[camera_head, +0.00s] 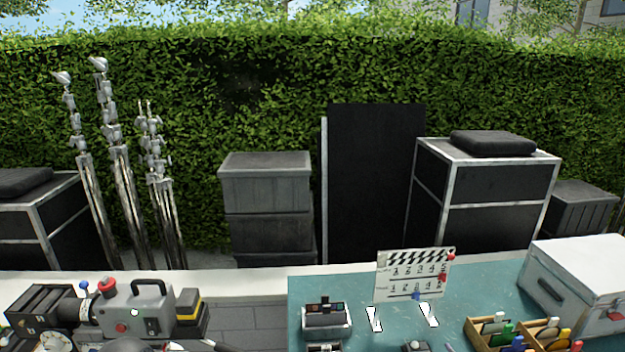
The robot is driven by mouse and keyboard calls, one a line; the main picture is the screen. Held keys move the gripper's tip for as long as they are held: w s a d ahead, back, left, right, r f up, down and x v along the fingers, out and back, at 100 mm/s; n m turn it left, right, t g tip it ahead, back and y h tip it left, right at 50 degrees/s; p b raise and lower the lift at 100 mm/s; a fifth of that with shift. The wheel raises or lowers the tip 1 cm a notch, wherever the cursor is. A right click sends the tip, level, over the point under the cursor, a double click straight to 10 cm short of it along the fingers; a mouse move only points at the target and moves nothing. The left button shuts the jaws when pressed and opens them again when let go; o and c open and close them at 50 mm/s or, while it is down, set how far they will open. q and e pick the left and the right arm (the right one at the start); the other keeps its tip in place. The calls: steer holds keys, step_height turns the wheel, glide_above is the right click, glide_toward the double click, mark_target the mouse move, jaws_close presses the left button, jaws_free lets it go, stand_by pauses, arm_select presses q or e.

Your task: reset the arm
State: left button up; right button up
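Neither of my grippers shows clearly in the head view. A dark curved piece (222,347) pokes in at the bottom edge, right of the film camera; I cannot tell what it belongs to. The grey film camera (140,312) has a carry handle on top and red knobs, and stands at the lower left. A white clapperboard (415,276) stands upright on the teal mat (480,295), with white feet in front of it. No object is seen held.
A small grey tray (326,318) and wooden boxes with coloured markers (497,333) sit on the mat. A white case (580,285) stands at the right. Behind are stacked crates (266,190), a black panel (375,180), light stands (115,150) and a hedge.

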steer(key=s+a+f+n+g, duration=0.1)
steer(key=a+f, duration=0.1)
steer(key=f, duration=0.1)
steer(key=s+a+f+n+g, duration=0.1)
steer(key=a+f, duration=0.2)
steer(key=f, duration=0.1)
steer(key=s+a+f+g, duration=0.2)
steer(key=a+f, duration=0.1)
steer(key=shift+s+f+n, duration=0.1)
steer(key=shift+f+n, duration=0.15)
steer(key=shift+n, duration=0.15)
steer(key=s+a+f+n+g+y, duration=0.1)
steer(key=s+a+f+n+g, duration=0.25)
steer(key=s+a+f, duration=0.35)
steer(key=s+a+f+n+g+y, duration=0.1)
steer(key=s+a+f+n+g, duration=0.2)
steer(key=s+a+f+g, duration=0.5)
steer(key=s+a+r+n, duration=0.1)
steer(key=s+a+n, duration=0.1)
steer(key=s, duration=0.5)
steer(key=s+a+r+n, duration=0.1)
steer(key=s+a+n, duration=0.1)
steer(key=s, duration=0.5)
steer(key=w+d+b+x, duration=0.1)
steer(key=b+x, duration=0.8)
steer(key=b, duration=0.2)
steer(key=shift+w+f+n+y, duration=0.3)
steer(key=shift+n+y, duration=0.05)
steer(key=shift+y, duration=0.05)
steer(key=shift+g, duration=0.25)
